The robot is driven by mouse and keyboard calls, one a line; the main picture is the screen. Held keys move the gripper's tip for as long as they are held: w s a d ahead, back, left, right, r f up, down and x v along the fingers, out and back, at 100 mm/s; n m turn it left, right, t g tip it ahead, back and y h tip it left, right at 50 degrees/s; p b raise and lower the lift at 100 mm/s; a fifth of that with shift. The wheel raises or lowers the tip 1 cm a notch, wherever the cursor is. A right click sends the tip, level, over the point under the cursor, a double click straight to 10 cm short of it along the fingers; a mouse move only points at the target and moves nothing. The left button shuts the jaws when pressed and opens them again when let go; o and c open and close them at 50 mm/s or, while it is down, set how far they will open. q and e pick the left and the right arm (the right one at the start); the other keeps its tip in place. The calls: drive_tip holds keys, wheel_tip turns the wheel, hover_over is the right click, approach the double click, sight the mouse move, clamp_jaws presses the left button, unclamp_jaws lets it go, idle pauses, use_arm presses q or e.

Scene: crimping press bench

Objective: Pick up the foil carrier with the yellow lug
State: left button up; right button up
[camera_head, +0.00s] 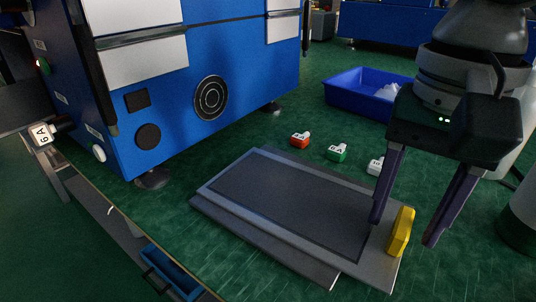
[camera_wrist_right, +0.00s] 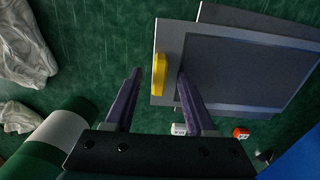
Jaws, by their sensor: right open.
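The foil carrier (camera_head: 290,207) is a flat grey framed plate with a dark middle, lying at the centre right of the head view. Its yellow lug (camera_head: 401,232) stands up at its right end. In the right wrist view the carrier (camera_wrist_right: 245,72) is at the upper right and the lug (camera_wrist_right: 159,74) is on its left edge. My right gripper (camera_head: 404,232) is open, its two dark purple fingers on either side of the lug with gaps. In the wrist view the right gripper's fingertips (camera_wrist_right: 158,72) also straddle the lug. My left gripper is not in view.
Red (camera_head: 300,140), green (camera_head: 338,152) and white (camera_head: 376,166) labelled blocks stand behind the carrier. A blue press (camera_head: 225,60) fills the upper left. A blue bin (camera_head: 350,92) sits at the back right. A rail with a blue tray (camera_head: 172,275) runs along the lower left.

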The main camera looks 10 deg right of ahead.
drive_tip(key=shift+f, duration=0.25)
clamp_jaws()
drive_tip(key=shift+r, duration=0.1)
idle(1.2)
